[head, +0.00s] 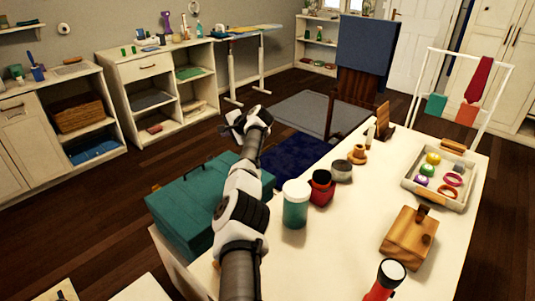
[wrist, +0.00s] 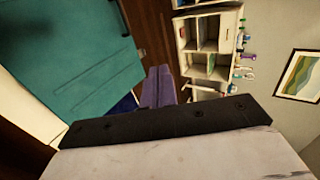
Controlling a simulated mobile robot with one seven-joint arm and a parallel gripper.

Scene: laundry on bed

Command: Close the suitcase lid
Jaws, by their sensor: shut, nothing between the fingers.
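The teal suitcase (head: 192,200) rests at the left end of the white table, partly hidden behind my arm. Its top looks flat and lid-like, and I cannot tell whether a gap remains under the lid. In the wrist view its teal surface (wrist: 70,45) fills the upper left. My gripper (head: 232,124) is raised past the far side of the suitcase, apart from it in the picture. Its fingers (wrist: 158,86) are together and empty in the wrist view.
A teal-and-white jar (head: 296,205), a red-and-black item (head: 321,188) and a dark round tin (head: 341,171) stand close right of my arm. A tray (head: 410,182) and a wooden block (head: 405,240) lie farther right. White shelves (head: 120,75) line the wall.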

